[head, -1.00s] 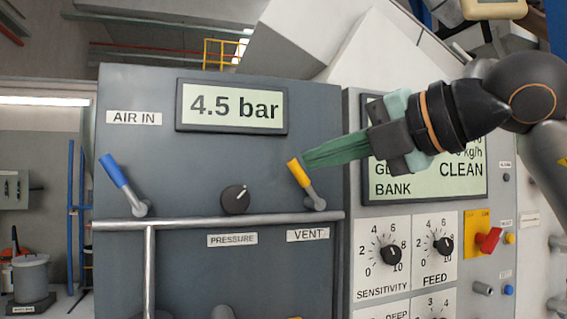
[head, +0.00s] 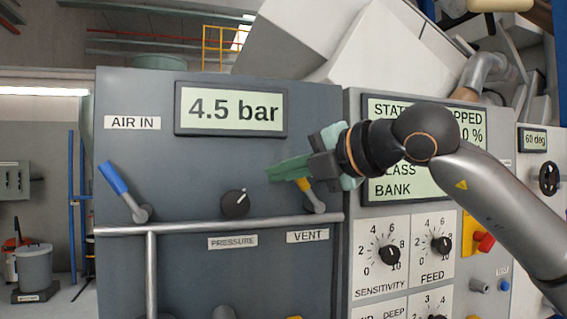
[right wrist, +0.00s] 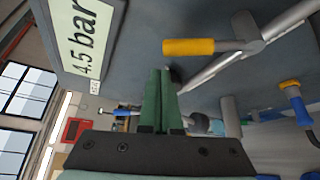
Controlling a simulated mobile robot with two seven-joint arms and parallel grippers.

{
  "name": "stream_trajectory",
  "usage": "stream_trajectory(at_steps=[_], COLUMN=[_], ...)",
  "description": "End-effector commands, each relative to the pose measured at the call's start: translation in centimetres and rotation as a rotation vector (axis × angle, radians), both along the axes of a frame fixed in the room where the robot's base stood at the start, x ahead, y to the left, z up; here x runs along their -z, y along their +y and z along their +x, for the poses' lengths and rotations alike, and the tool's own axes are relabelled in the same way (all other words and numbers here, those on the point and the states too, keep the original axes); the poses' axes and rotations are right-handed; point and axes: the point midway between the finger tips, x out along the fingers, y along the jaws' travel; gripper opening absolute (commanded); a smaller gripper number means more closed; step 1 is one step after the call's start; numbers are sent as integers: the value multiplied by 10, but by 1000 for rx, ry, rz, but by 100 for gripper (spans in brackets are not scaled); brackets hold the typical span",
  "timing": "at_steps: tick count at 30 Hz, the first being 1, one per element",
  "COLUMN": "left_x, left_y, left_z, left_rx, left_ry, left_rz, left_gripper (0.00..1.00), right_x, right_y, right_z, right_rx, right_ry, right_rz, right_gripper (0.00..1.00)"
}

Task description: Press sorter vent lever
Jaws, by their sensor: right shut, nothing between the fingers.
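The vent lever has a yellow handle (head: 304,185) and stands above the VENT label (head: 308,236) on the grey panel, tilted up and to the left. My right gripper (head: 270,173) has green fingers, shut and empty, pointing left across the panel. They pass in front of the upper end of the lever and hide part of it. In the right wrist view the yellow handle (right wrist: 188,46) is beside the shut fingertips (right wrist: 157,72), with a visible gap. My left gripper is not in view.
A metal rail (head: 200,224) runs across the panel below the lever. The blue-handled AIR IN lever (head: 114,178) and the black pressure knob (head: 235,203) are to the left. The display (head: 232,108) reads 4.5 bar. A sorter panel with knobs (head: 390,254) is at the right.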

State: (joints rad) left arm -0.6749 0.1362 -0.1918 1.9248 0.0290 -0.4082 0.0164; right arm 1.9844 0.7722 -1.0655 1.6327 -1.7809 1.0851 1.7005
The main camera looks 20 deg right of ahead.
Motion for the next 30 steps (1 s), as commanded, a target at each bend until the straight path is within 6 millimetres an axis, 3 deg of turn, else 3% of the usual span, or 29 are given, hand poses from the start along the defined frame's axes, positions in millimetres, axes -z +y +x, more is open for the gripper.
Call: stream_trajectory(at_steps=[6,30], left_x=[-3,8], left_y=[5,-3], left_z=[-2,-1], left_rx=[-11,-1], left_ry=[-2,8], left_rz=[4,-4], left_gripper=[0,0], right_x=[-6,-8], right_y=[-13,-19], right_z=[3,3], right_rx=[-2,-1], right_ry=[1,4], right_rz=[-1,70], right_gripper=[0,0])
